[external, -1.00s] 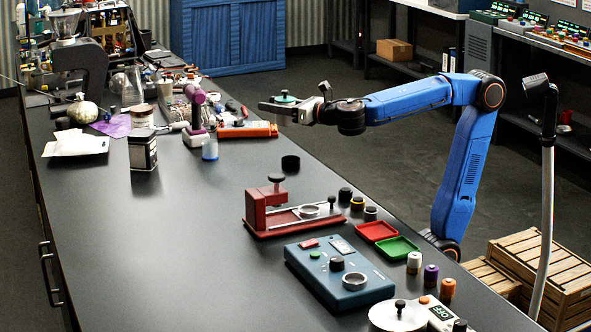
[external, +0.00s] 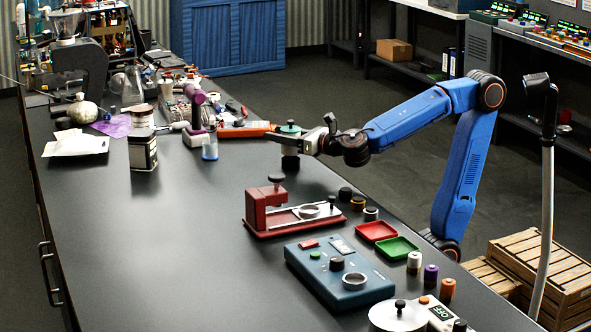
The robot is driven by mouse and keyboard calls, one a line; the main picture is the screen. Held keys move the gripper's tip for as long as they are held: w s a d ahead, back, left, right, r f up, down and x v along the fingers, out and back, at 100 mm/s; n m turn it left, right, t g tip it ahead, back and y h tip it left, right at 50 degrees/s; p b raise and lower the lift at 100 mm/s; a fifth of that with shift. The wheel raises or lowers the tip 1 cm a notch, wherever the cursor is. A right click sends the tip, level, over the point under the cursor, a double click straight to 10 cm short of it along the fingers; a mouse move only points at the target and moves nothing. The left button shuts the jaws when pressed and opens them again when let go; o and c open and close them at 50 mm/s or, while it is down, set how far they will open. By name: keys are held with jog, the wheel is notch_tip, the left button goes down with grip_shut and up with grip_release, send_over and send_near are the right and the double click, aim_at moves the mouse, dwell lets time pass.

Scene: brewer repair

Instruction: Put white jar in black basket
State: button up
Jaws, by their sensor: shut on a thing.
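My gripper (external: 285,136) is over the middle of the dark table, right of the orange tool. It is shut on a small jar with a green top (external: 288,128). Its pale grey-white lower body (external: 290,148) shows below the fingers; I take it to be the white jar. A short round black container (external: 290,163), which I take to be the black basket, stands on the table directly below. The jar's lower end meets the basket's outline in this view. I cannot tell whether it is inside, resting on it, or just above it. The basket's opening is hidden.
A red press (external: 265,212) stands in front of the basket, and a blue device (external: 340,272) farther front. Red (external: 377,231) and green (external: 398,248) trays lie to the right. An orange tool (external: 245,130) and a dark square canister (external: 143,153) are left. The table's left front is clear.

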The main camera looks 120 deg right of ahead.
jog(key=shift+f, duration=0.7)
jog(key=o, duration=1.2)
jog(key=shift+r, duration=0.1)
jog(key=shift+r, duration=0.3)
jog(key=shift+s+a+r, duration=0.1)
jog(key=shift+a+r, duration=0.1)
jog(key=shift+r, duration=0.05)
jog(key=shift+v, duration=5.8)
